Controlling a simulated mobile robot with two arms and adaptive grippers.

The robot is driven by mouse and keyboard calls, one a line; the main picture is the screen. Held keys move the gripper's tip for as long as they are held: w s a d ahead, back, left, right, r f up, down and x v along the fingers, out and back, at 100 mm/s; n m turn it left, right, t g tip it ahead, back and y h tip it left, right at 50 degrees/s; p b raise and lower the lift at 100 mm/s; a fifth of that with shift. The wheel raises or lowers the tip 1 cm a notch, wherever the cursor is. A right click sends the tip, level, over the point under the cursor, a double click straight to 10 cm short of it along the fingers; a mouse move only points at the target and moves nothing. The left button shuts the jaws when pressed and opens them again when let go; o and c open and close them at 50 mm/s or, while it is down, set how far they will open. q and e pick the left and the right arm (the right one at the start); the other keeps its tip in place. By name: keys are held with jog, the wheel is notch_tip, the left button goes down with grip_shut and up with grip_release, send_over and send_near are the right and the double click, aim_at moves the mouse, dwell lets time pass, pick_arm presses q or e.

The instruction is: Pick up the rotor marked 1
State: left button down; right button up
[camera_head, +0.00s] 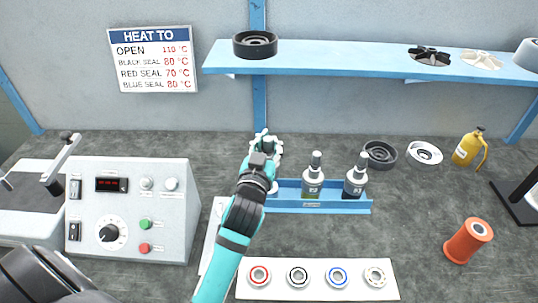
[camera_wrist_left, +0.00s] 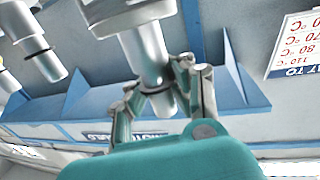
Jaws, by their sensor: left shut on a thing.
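My left gripper (camera_head: 264,143) is over the left end of the blue tray (camera_head: 335,206). In the left wrist view, the left gripper (camera_wrist_left: 160,92) is shut around the grey shaft of a rotor (camera_wrist_left: 150,48), which has a wide pale collar. Its mark does not show, and in the head view my gripper and arm mostly hide it. I cannot tell whether it still rests in the tray. Two more rotors, marked 2 (camera_head: 312,184) and 3 (camera_head: 355,182), stand upright in the tray to the right. My right gripper is not in view.
A control box (camera_head: 130,205) stands left. A white strip with several rings (camera_head: 318,290) lies in front. Right are a dark housing (camera_head: 380,155), a white ring part (camera_head: 425,153), a yellow bottle (camera_head: 469,147) and an orange spool (camera_head: 468,241). A blue shelf (camera_head: 350,60) runs above.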

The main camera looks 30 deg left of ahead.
pick_arm(q)
jog(key=shift+r, duration=2.1)
jog(key=shift+c, duration=2.1)
grip_release()
jog(key=shift+s, duration=0.15)
